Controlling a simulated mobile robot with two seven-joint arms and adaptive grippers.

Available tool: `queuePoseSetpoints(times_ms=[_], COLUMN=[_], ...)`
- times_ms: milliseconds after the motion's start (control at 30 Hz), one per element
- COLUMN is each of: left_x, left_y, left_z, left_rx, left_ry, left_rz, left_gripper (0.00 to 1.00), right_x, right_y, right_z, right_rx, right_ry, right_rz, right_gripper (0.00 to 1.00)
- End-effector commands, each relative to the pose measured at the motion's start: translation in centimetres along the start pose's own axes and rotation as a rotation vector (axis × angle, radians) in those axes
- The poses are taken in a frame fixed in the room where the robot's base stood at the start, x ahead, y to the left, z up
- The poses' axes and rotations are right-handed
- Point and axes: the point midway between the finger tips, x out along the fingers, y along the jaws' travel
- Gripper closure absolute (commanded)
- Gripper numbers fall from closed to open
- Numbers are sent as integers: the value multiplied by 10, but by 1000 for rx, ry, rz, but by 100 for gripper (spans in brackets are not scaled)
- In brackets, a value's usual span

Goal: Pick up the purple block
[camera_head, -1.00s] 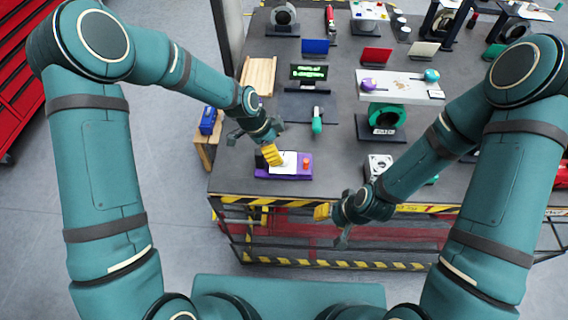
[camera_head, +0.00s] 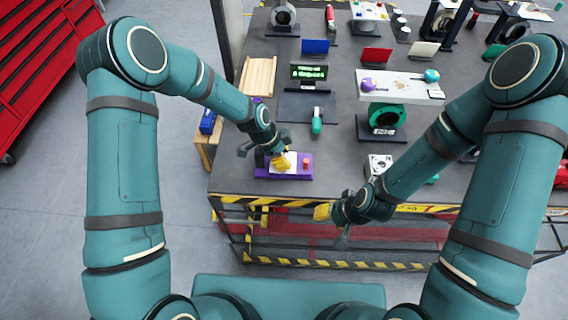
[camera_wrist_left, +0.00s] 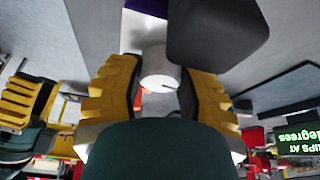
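A purple block-like base (camera_head: 304,173) sits near the front edge of the table in the head view, with a white plate, a small orange knob (camera_head: 305,162) and a dark block on top. My left gripper (camera_head: 283,163) is over its white plate and hides part of it. In the left wrist view, its yellow fingers (camera_wrist_left: 157,98) stand apart on either side of a white round piece (camera_wrist_left: 159,72); whether they touch it I cannot tell. A purple strip (camera_wrist_left: 148,6) shows beyond. My right gripper (camera_head: 323,212) hangs by the table's front edge, nothing visible in it.
A dark block (camera_wrist_left: 215,32) stands close beside the left fingers. Behind the base lie a green-handled tool (camera_head: 317,122), a green-text display (camera_head: 309,72) and a wooden tray (camera_head: 258,76). A purple ball (camera_head: 369,84) sits on a white board. The striped table edge (camera_head: 245,202) runs in front.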

Motion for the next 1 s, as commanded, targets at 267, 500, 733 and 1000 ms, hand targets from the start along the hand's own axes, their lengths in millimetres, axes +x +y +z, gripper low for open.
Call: queuePoseSetpoints(times_ms=[267, 500, 733, 1000], left_x=[0, -2, -32, -76], left_y=[0, -1, -2, -1], left_z=[-1, -2, -14, -32], left_rx=[0, 0, 1, 2], left_ry=[1, 2, 3, 2], left_rz=[-2, -2, -6, -5], left_gripper=[100, 100, 100, 100], right_x=[0, 0, 0, 0], right_y=[0, 0, 0, 0], right_z=[0, 0, 0, 0], right_rx=[0, 0, 0, 0], right_ry=[0, 0, 0, 0], right_rz=[0, 0, 0, 0], right_gripper=[53, 53, 53, 53])
